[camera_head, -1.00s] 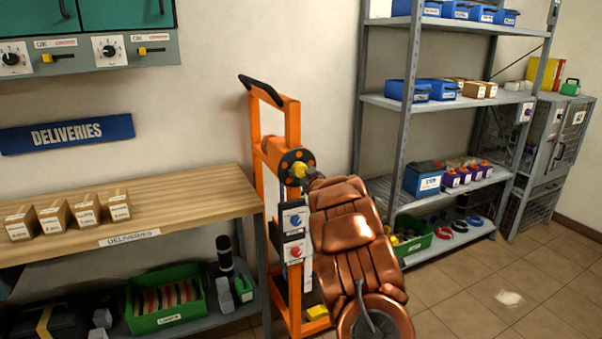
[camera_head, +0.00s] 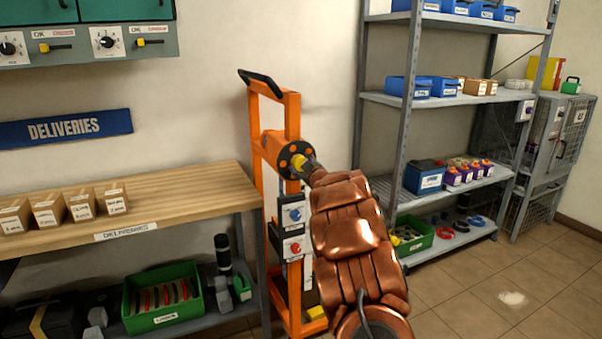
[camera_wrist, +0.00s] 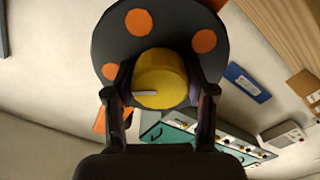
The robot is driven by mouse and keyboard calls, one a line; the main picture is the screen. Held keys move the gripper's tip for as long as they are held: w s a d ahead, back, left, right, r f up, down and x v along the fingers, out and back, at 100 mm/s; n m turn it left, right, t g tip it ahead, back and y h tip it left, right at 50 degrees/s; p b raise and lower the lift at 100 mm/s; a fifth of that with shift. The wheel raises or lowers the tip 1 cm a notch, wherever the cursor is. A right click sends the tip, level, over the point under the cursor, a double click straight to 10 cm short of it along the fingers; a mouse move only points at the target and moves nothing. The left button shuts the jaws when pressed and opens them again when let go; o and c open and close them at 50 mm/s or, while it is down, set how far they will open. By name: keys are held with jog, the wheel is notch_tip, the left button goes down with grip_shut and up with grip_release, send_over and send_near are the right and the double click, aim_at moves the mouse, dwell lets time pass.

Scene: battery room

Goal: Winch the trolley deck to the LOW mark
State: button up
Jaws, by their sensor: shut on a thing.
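The orange trolley (camera_head: 292,130) stands against the wall between the bench and the shelving, its black push handle at the top. A black winch wheel with orange spots (camera_head: 286,160) is on its upright, with a yellow knob at the hub. In the wrist view the yellow knob (camera_wrist: 161,78) sits between the two dark fingers of my gripper (camera_wrist: 160,100), which is shut on it. The black disc (camera_wrist: 120,45) is right behind the knob. My copper arm covers much of the trolley's right side. The deck and the LOW mark cannot be made out.
The wooden deliveries bench (camera_head: 160,195) with several cartons is at left, with a green bin (camera_head: 165,320) below it. Grey shelving (camera_head: 450,100) with blue bins and batteries stands at right. A pale patch (camera_head: 512,298) lies on the open tiled floor.

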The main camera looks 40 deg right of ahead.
jog(key=n+b, duration=0.3)
jog(key=shift+f+n, duration=0.15)
jog(key=shift+n, duration=0.25)
jog(key=shift+r+n+b, duration=0.2)
jog(key=shift+n+b, duration=1)
jog(key=shift+n, duration=0.4)
jog(key=o, duration=1.2)
jog(key=shift+c, duration=0.2)
jog(key=shift+s, duration=0.1)
jog(key=v, duration=1.2)
